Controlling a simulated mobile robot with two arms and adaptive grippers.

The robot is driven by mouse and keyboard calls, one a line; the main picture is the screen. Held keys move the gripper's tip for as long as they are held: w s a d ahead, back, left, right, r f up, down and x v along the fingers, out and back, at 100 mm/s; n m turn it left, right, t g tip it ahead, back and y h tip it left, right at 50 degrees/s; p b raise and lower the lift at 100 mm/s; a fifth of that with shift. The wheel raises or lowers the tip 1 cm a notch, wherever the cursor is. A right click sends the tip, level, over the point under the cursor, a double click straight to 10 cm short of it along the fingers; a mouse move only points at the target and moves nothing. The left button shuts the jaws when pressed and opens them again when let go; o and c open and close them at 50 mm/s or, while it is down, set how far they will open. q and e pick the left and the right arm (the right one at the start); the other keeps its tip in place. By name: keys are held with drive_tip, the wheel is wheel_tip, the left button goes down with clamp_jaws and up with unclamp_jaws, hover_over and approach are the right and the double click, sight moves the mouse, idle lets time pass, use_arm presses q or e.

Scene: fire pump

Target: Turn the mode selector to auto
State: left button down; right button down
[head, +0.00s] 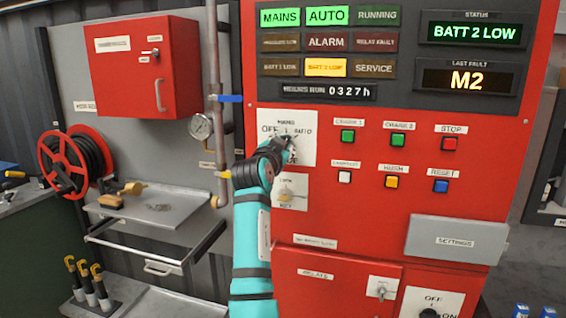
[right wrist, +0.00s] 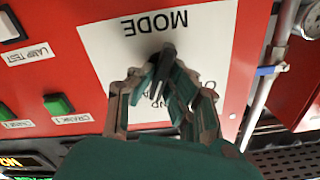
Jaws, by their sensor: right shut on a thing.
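The mode selector's white plate (head: 305,122) is on the red pump panel, with "OFF" at its upper left and "AUTO" at its right. The right wrist view shows the plate (right wrist: 105,38) upside down, with "MODE" on it. My right gripper (head: 289,146) is at the middle of this plate. It also shows in the right wrist view (right wrist: 167,72), its fingers closed together on the selector knob. The fingers hide most of the knob, so its pointing direction is hard to read. The AUTO lamp (head: 327,15) is lit green. My left gripper is not in view.
Just below the plate is a smaller key switch (head: 287,192). Push buttons sit to the right, including a green one (head: 347,136) and a red stop button (head: 449,143). A vertical pipe with a gauge (head: 200,127) runs along the panel's left side.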

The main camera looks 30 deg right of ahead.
sight(288, 105)
drive_tip(key=shift+f+m+b, duration=0.15)
drive_tip(key=shift+m+b, duration=0.9)
drive_tip(key=shift+m, duration=0.15)
drive_tip(key=shift+m+b, duration=0.7)
drive_tip(key=shift+m, duration=0.4)
drive_tip(key=shift+d, duration=0.1)
drive_tip(key=c, duration=1.3)
unclamp_jaws()
drive_tip(key=shift+c, duration=0.2)
wheel_tip(288, 105, up, 10)
drive_tip(key=shift+r, duration=0.1)
